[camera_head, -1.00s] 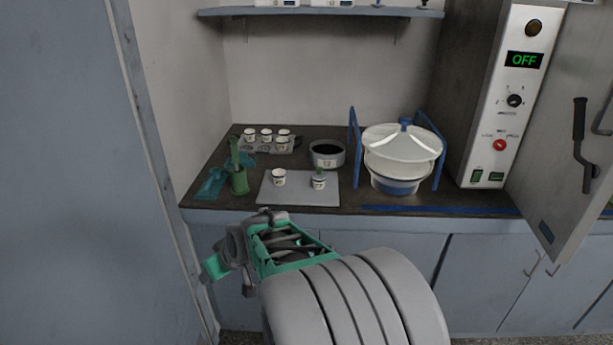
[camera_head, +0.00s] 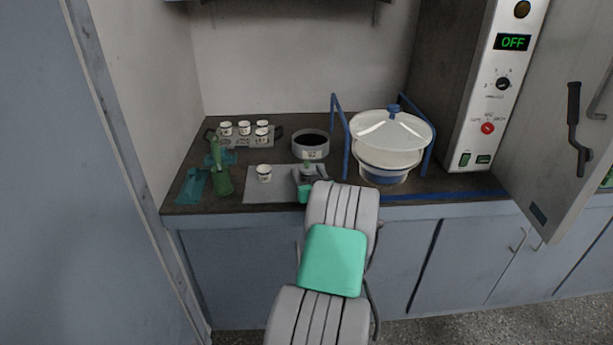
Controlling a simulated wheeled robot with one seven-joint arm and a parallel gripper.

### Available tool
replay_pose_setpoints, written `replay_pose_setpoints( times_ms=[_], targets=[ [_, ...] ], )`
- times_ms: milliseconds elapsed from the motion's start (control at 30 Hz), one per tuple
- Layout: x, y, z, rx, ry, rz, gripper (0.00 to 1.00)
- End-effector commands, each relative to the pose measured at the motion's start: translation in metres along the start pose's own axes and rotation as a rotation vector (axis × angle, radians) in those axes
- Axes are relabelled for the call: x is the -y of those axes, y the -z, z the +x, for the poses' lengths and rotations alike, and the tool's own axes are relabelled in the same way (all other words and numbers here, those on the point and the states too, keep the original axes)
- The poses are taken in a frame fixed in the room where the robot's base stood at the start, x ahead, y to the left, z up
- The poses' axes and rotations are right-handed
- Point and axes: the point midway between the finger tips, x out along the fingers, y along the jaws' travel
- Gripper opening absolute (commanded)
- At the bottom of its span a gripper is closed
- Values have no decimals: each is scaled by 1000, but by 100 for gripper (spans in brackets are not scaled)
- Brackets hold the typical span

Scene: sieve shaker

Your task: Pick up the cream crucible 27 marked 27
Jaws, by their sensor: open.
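Small cream crucibles with dark rims and markings too small to read stand on the counter, so I cannot tell which is 27. One crucible (camera_head: 264,173) stands upright on the left part of the grey mat (camera_head: 270,196). My gripper (camera_head: 308,174) is open over the right part of the mat. Several more crucibles (camera_head: 244,128) stand in a tray at the back left.
A dark-filled pot (camera_head: 311,144) stands just behind the mat. A large white lidded vessel (camera_head: 391,133) between blue uprights is to the right. A green holder (camera_head: 222,180) and teal cloth (camera_head: 193,186) lie left. A control panel (camera_head: 497,90) reads OFF.

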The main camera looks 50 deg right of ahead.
Motion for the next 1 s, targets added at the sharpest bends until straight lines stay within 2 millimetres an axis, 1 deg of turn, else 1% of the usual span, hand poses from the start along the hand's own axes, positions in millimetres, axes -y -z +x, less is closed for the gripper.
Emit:
replay_pose_setpoints(
  times_ms=[67, 200, 1000],
  targets=[
    [1, 0, 3, 0, 1, 0, 66],
    [1, 0, 3, 0, 2, 0, 66],
    [2, 0, 2, 1, 3, 0, 0]
  ],
)
